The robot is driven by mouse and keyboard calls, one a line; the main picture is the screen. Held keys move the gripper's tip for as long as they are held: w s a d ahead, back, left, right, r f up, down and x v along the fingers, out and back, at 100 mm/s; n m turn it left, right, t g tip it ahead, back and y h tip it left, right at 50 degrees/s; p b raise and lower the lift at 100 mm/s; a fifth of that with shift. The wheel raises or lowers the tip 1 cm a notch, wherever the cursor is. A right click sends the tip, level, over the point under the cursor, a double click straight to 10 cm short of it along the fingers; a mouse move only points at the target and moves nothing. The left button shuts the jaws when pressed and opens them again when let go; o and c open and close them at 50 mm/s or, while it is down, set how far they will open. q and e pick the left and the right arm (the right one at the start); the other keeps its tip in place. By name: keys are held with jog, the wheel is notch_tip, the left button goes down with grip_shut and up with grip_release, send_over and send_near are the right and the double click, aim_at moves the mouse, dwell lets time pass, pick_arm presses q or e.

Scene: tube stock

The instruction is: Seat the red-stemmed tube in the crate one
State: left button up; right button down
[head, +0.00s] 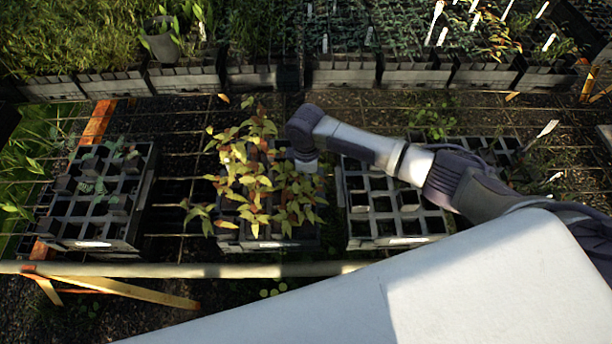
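Yellow-green plants with reddish leaves (262,185) fill the middle crate (268,244). Their stems and tubes are mostly hidden by leaves, so I cannot single out the red-stemmed tube. My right arm reaches in from the right, and its gripper (305,166) points down at the right side of these plants. Its fingers are hidden in the foliage, so I cannot tell whether they hold anything. The left crate (95,243) holds a few small grey-green plants and many empty-looking cells. The right crate (395,241) shows open, empty-looking cells. No crate number is readable. My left gripper is out of view.
The crates stand on a wire-mesh bench with a pale front rail (200,269). Planted trays (342,72) line the back. Another dark crate (500,150) with a white label stake (541,133) is at right, partly behind my arm. Bare mesh separates the left and middle crates.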

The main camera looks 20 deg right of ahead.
jog(key=shift+f, duration=0.2)
jog(key=c, duration=0.5)
grip_release()
jog(key=shift+o, duration=0.5)
jog(key=shift+s+f, duration=0.1)
notch_tip(320, 180, up, 12)
dwell(0.4)
